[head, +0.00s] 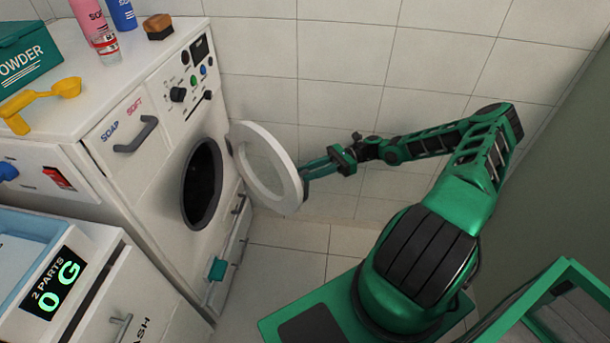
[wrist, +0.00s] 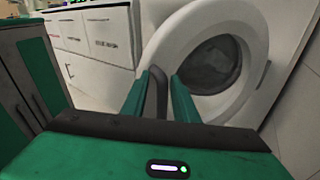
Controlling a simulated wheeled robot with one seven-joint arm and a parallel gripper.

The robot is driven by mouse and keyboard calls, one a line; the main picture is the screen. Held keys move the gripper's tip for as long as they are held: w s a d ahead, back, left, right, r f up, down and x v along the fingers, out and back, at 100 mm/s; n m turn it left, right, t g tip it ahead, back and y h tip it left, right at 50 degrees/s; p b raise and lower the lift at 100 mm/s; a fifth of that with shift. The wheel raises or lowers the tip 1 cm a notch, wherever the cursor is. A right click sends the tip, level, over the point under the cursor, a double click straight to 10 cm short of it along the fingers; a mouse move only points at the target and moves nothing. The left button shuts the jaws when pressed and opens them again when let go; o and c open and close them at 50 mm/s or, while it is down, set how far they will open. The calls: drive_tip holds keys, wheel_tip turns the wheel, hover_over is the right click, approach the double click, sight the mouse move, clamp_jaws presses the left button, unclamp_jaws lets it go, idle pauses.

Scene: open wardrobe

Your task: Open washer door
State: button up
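The washer (head: 152,165) stands against the tiled wall at left in the head view. Its round white door (head: 247,141) is swung well out from the front, leaving the dark drum opening (head: 202,185) uncovered. The door's white ring (wrist: 165,50) and dark glass fill the upper right of the wrist view. My gripper (head: 306,180) is at the door's outer edge. In the wrist view, the dark upright door handle (wrist: 157,97) stands between my two green fingers, which are close on both sides of it. The exact contact is partly hidden.
The detergent drawer (head: 118,140) and control knobs are on the washer front. A powder box (head: 25,58), yellow scoop (head: 40,100) and soap bottles (head: 122,14) stand on top. A white cabinet (head: 105,295) is at lower left. Bare floor (head: 285,260) lies below the door.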

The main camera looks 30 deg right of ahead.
drive_tip(key=w+d, duration=0.3)
drive_tip(key=d, duration=0.4)
drive_tip(key=shift+d, duration=0.15)
idle(0.7)
idle(0.4)
